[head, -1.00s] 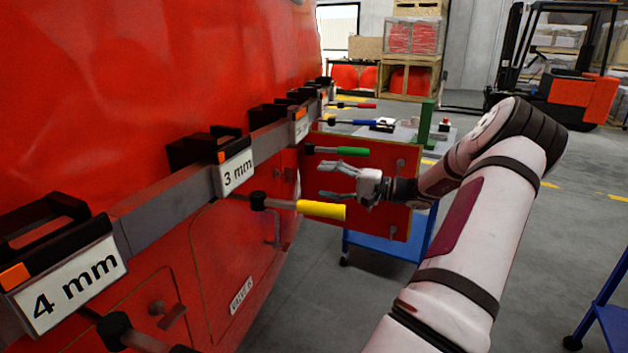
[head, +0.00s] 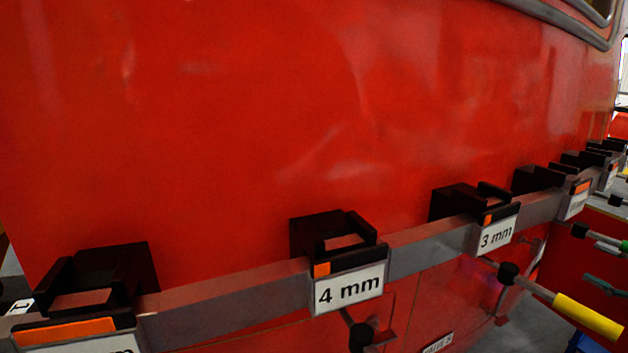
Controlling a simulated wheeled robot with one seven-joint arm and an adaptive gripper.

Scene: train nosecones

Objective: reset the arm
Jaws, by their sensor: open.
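My gripper (head: 606,284) shows only in part at the right edge of the head view. A grey-green finger points left there, between the green handle (head: 608,241) above and the yellow handle (head: 588,316) below. The gripper is open, with nothing seen in it. The rest of the gripper and my arm are outside the picture.
The red train nosecone (head: 300,120) fills most of the view. A grey rail (head: 430,247) crosses it, carrying several black holders, with labels "4 mm" (head: 348,289) and "3 mm" (head: 496,234). The yellow handle sticks out to the right below the rail.

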